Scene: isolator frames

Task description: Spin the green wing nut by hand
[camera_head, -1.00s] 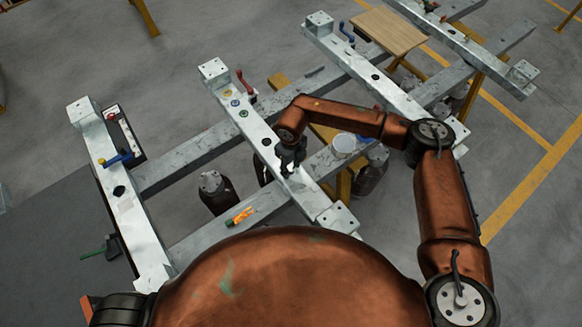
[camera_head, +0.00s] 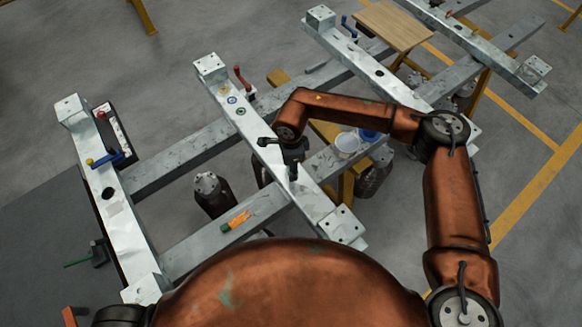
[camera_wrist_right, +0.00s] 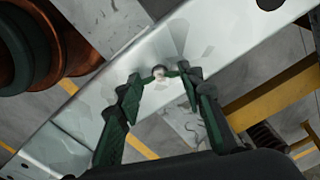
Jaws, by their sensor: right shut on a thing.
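The green wing nut (camera_wrist_right: 172,73) shows in the right wrist view, on a small pale round stud against the pale metal beam (camera_wrist_right: 112,95). My right gripper (camera_wrist_right: 164,80) has its two dark green fingers on either side of the nut, their tips closed against its wings. In the head view my right gripper (camera_head: 281,158) is over the middle beam (camera_head: 315,205), and it hides the nut there. My left gripper is not in view.
An orange and green tool (camera_head: 237,219) lies on the near cross rail. A red-handled part (camera_head: 242,77) stands at the middle beam's far end. A white tub (camera_head: 347,143) and a blue one (camera_head: 369,135) are right of my right gripper. A blue handle (camera_head: 107,158) is on the left beam.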

